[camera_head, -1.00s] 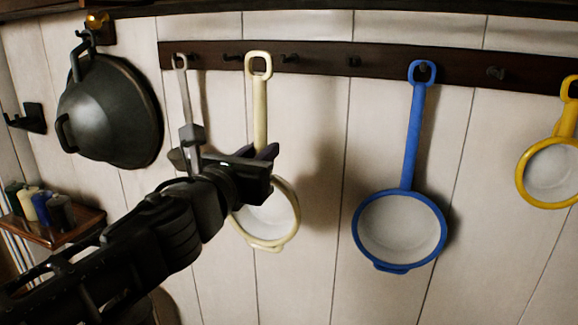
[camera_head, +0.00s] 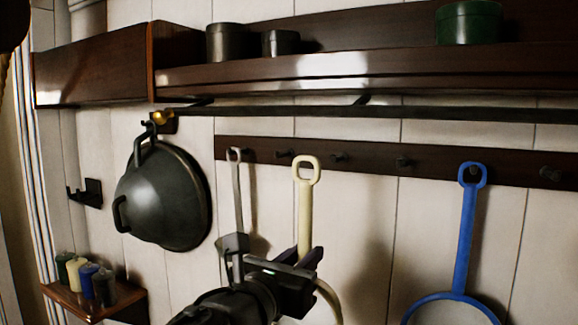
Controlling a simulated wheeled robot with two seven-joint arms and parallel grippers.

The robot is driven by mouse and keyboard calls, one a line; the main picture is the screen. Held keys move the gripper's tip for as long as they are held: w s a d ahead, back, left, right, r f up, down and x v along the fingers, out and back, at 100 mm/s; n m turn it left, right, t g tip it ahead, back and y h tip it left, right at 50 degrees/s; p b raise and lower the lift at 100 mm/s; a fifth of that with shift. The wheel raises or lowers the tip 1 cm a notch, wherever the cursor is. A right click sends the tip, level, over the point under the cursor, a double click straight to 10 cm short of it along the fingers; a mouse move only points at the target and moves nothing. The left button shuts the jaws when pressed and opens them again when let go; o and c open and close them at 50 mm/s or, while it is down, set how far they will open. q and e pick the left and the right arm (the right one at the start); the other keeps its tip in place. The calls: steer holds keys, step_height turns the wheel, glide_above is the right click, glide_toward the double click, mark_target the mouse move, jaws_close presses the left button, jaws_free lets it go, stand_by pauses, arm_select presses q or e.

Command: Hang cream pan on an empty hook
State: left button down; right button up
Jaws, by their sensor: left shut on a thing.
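The cream pan (camera_head: 306,215) hangs upright from my left gripper (camera_head: 300,262), which is shut on its handle low down, just above the bowl. Its bowl is mostly hidden behind the gripper and cut off by the lower edge. The handle's loop is in front of the dark hook rail (camera_head: 370,168), in the gap between two empty hooks (camera_head: 283,154) and (camera_head: 338,156); it appears on neither. Another empty hook (camera_head: 404,161) is further right, and one (camera_head: 550,174) lies beyond the blue pan. My right gripper is out of view.
A blue pan (camera_head: 467,230) hangs on a hook to the right. A grey long-handled utensil (camera_head: 238,195) hangs close on the left. A dark wok (camera_head: 165,195) hangs further left. A shelf (camera_head: 350,75) with canisters and a bar run above the rail.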

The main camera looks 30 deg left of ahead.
arm_select(q)
steer(key=w+a+b, duration=0.1)
steer(key=w+a, duration=0.1)
steer(key=a, duration=1)
steer(key=shift+r, duration=0.3)
steer(key=shift+w+b, duration=0.2)
steer(key=shift+b, duration=0.1)
steer(key=shift+w+a+f+b, duration=0.1)
steer(key=shift+w+b, duration=0.2)
steer(key=shift+w, duration=1.6)
steer(key=shift+w+a+f+b, duration=0.15)
steer(key=shift+w+b, duration=0.15)
steer(key=shift+w, duration=1.55)
steer(key=shift+w+a+r+b, duration=0.1)
steer(key=shift+w+b, duration=0.2)
steer(key=shift+w, duration=1.6)
steer(key=shift+w+f+b, duration=0.25)
steer(key=shift+f+b, duration=0.25)
steer(key=shift+f, duration=0.05)
